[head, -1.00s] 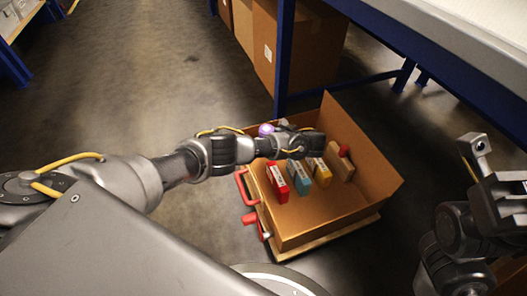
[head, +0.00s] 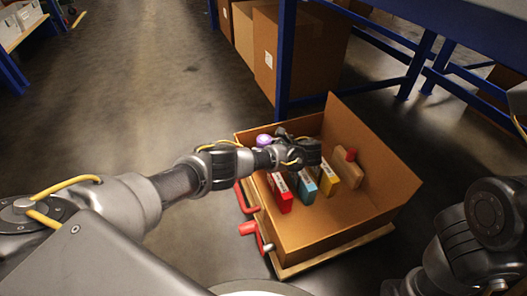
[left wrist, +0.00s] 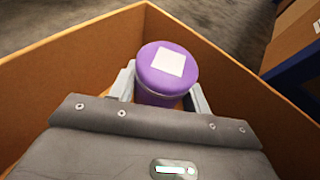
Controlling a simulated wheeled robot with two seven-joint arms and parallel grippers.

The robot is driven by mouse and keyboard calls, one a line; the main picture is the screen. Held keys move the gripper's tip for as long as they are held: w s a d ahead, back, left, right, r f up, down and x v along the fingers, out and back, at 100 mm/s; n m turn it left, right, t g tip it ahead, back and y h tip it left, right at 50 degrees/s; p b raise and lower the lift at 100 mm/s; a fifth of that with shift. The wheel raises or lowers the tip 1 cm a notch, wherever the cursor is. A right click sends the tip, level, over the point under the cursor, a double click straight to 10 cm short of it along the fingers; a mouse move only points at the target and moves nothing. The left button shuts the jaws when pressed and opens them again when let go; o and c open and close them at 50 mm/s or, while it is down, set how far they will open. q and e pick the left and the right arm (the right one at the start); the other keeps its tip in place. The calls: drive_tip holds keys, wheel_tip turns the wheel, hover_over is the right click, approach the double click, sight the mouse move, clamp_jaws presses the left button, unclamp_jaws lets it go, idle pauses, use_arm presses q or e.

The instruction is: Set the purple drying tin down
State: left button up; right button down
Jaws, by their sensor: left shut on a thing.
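The purple drying tin (left wrist: 155,88) is a round tin with a white square label on its lid. In the left wrist view it stands upright between the two fingers of my left gripper (left wrist: 163,92), which is shut on it. The cardboard walls of an open box (left wrist: 75,62) rise around it. In the head view only the top of the tin (head: 264,140) shows, behind my left wrist and near the box's back left corner. Its base is hidden, so I cannot tell whether it touches the box floor. My right gripper is not clearly in view.
A blue rack leg (head: 286,55) stands behind.

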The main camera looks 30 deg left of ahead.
use_arm(q)
drive_tip(key=shift+r, duration=0.1)
drive_tip(key=shift+f, duration=0.65)
drive_tip(key=o, duration=1)
drive_tip(key=shift+o, duration=0.2)
drive_tip(key=shift+r, duration=0.1)
